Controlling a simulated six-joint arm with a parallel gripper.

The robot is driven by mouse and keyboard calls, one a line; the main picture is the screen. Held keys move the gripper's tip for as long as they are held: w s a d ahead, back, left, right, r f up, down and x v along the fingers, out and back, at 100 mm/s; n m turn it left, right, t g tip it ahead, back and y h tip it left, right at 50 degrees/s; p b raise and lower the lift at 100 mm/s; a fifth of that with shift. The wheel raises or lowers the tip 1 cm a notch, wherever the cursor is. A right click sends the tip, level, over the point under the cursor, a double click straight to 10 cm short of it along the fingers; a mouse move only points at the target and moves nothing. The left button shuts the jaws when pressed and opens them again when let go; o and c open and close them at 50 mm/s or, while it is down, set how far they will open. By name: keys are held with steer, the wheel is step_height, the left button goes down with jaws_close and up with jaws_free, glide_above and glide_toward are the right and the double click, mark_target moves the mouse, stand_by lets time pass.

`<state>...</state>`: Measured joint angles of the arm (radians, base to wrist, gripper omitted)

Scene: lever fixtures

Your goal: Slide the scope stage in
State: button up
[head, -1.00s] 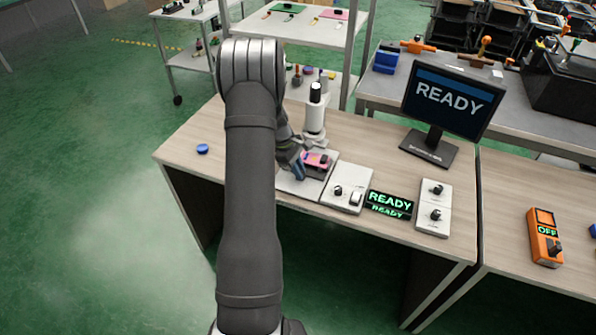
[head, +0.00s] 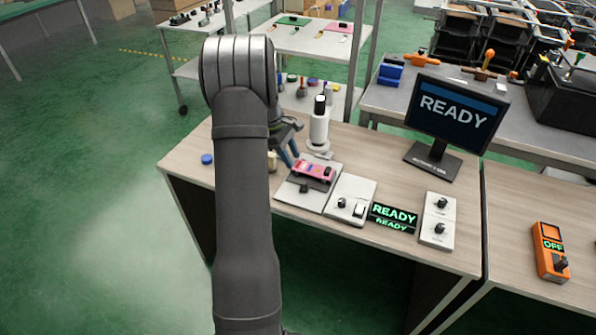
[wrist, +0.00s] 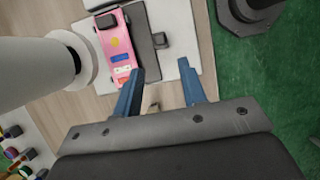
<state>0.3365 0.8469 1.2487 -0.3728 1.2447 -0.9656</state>
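The white scope (head: 319,130) stands upright on the desk; its column fills the left of the wrist view (wrist: 30,70). In front of it, a dark stage (head: 322,183) lies on a pale base plate (head: 290,197); the dark stage also shows in the wrist view (wrist: 140,45). A pink block with coloured marks (head: 314,170) sits on the stage. A small dark knob (wrist: 160,41) is at the stage's edge. My gripper (head: 291,160) has blue fingers, which stand apart with nothing between them in the wrist view (wrist: 161,71). It is left of the stage, seemingly clear of the knob.
A white switch panel (head: 351,200), a READY display (head: 394,216) and a two-knob panel (head: 437,220) stand to the right. A monitor (head: 455,112) reads READY behind them. A blue disc (head: 207,159) lies on the desk's left part, which is mostly clear.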

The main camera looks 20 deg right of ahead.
steer(key=v, duration=0.6)
steer(key=shift+r, duration=0.35)
steer(key=m+t+y, duration=0.3)
steer(key=m, duration=1.5)
glide_above(305, 183)
step_height(305, 183, down, 16)
steer(key=shift+a+f, duration=0.1)
jaws_close()
